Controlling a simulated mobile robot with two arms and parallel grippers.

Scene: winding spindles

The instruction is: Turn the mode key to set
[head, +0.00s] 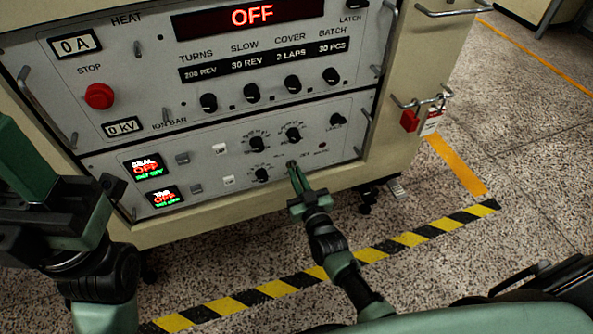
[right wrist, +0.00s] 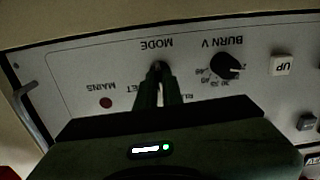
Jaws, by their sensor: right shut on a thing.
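The mode key (right wrist: 157,67) sits in the lower panel under the upside-down word MODE in the right wrist view. My right gripper (right wrist: 158,82) is shut on it, with both green fingertips against the panel end. Parts of the SET and RUN lettering show on either side of the fingers; the fingers hide the rest, and the key's exact angle cannot be told. In the head view my right gripper (head: 294,172) reaches up to the lower panel (head: 330,140). My left gripper (head: 60,215) is at the left edge, away from the panel; its jaws are unclear.
The BURN V knob (right wrist: 226,65) is close beside the key, and the red MAINS lamp (right wrist: 105,102) is on its other side. A red stop button (head: 99,96) is on the upper panel. Metal handles (head: 366,130) project at the panel sides. Striped tape (head: 365,254) marks the floor.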

